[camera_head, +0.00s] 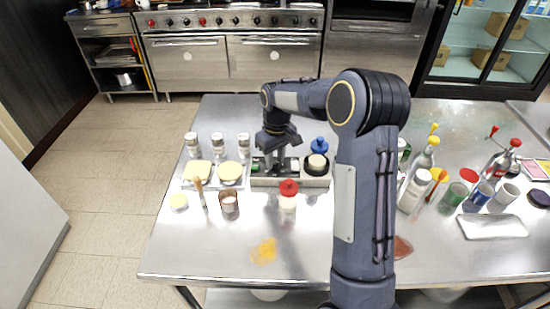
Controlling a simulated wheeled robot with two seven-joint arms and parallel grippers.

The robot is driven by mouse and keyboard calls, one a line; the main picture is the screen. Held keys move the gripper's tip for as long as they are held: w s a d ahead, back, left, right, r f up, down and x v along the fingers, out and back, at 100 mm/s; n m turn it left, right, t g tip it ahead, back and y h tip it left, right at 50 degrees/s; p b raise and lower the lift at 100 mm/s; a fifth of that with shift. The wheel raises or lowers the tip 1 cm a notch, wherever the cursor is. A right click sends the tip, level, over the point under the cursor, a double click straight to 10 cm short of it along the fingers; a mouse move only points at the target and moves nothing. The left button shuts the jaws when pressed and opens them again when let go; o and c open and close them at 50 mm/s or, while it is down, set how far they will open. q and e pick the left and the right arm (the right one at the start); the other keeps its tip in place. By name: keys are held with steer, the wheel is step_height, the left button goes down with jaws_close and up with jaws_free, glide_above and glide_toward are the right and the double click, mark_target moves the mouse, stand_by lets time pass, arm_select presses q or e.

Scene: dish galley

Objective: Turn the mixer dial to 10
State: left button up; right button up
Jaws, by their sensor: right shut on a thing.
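The mixer (316,182) is a low, pale grey unit on the metal table. It has a dark round part with a pale top at its right end and a green patch at its left. My right gripper (275,163) points down onto the left-middle part of the mixer, with its fingers shut on the dial there. The fingers and wrist hide the dial, so its setting cannot be read. My left gripper is not in view.
Left of the mixer are shakers (218,143), trays of pale rounds (230,172), a brush and a brown cup (228,202). A red-capped jar (288,200) stands close in front, a blue-capped bottle (320,146) behind. Bottles and cans crowd the right. The front left table is mostly clear.

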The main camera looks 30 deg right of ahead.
mark_target(276, 161)
steer(key=shift+m, duration=1.2)
steer(key=o, duration=1)
step_height(276, 161, up, 8)
steer(key=shift+d+f, duration=0.1)
steer(key=shift+d, duration=0.05)
